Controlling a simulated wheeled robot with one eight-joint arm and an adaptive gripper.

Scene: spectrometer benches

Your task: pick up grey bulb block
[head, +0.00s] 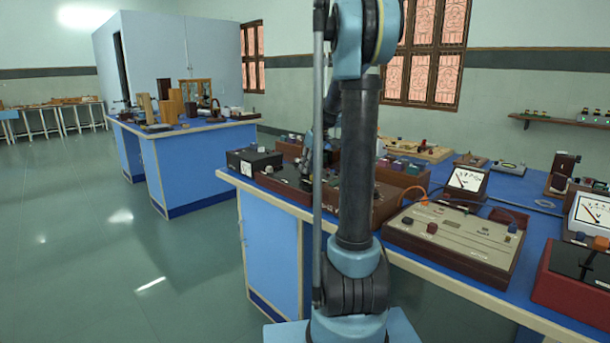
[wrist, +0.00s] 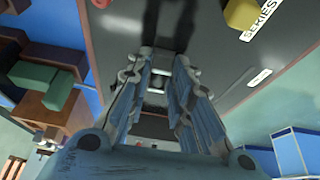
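My gripper (wrist: 160,66) points down at a dark panel in the wrist view, its two blue-grey fingers apart. A small grey piece with a pale round spot (wrist: 157,83) shows in the gap between the fingers. It may be the grey bulb block, but I cannot tell for sure, nor whether the fingers touch it. In the head view my gripper (head: 307,180) is low over the brown-edged apparatus board (head: 277,184) on the near bench, partly hidden behind my arm.
A black box (head: 253,161) stands at the bench's left end. A cream panel (head: 452,240) with knobs and a meter (head: 467,179) lie to the right. In the wrist view a green block (wrist: 35,75) and a yellow block (wrist: 243,14) flank the gripper. The floor at left is clear.

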